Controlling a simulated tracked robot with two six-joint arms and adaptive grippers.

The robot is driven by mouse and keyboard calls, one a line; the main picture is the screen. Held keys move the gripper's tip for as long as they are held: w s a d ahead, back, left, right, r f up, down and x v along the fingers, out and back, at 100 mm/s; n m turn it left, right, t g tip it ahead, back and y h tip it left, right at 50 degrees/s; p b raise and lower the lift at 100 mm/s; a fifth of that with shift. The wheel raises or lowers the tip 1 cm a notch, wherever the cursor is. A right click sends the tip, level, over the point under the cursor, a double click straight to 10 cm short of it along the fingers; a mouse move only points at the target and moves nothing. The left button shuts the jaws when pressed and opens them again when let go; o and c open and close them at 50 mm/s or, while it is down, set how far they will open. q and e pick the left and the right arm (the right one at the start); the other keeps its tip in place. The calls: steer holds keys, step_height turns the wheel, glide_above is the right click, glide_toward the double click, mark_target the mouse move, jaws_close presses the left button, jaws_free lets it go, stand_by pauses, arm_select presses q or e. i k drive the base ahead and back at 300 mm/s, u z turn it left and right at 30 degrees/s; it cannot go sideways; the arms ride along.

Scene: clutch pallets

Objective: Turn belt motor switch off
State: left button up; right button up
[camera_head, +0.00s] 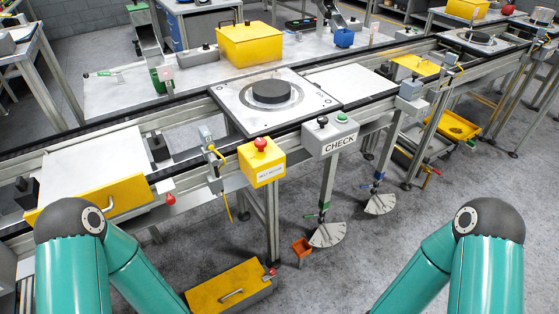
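A yellow control box (263,166) with a red mushroom button (260,144) on top is mounted on the front rail of the conveyor, at the middle of the head view. Its small label is too fine to read surely. Right of it is a grey box marked CHECK (331,139), with a black knob (322,122) and a green button (342,117). I cannot tell for certain which control is the belt motor switch or how it is set. Only the teal links of my two arms show, at the lower left and lower right. Neither gripper is in view.
A pallet with a dark clutch disc (271,92) sits on the conveyor. A yellow case (250,44) stands on the table behind. A yellow-fronted drawer unit (88,197) is at left. A yellow-lidded box (232,287) lies on the floor. Floor between my arms is partly clear.

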mark_target(260, 143)
steer(key=i, duration=0.55)
steer(key=z, duration=0.15)
steer(key=k, duration=1.1)
steer(key=u, duration=0.8)
steer(key=i, duration=0.8)
steer(key=u, duration=0.2)
